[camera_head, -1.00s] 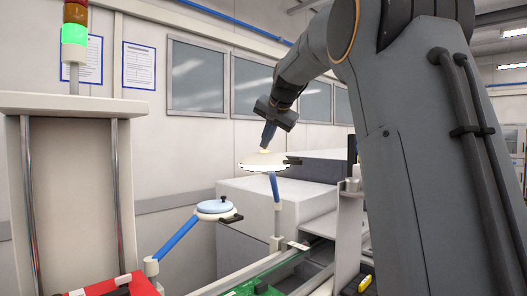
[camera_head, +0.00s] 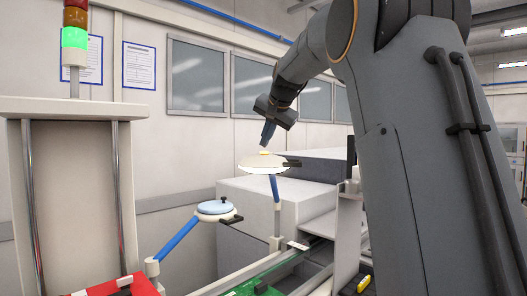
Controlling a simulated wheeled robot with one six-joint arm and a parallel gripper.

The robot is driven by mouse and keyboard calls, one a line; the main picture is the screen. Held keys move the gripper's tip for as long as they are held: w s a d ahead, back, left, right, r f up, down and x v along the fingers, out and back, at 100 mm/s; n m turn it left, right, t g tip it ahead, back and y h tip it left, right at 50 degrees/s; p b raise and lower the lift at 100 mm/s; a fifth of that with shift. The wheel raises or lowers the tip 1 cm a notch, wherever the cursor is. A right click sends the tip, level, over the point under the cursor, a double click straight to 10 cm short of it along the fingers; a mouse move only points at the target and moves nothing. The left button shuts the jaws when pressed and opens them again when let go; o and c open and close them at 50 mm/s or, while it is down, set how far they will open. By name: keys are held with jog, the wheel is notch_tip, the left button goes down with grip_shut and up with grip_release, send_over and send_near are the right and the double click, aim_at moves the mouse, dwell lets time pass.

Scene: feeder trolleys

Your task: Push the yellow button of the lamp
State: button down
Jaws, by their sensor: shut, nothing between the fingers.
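The lamp has a round, cream-coloured head (camera_head: 263,162) on a blue arm (camera_head: 274,188), near the middle of the view. A small yellow button (camera_head: 264,152) sits on top of its head. My gripper (camera_head: 267,144) is shut and empty, pointing down just above the button. Its tip is very close to the button; I cannot tell whether they touch. A dark handle sticks out at the right of the head. The underside of the head is mostly hidden, with a bright rim along its lower edge.
A second lamp with a blue top (camera_head: 215,207) stands lower left on a blue arm. Grey boxes (camera_head: 256,205) stand behind the lamps. A signal tower (camera_head: 75,38) shows green at the left. A red box (camera_head: 125,287) and green board (camera_head: 262,287) lie in front.

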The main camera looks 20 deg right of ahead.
jog(key=shift+r+p, duration=2.75)
jog(key=shift+r, duration=0.1)
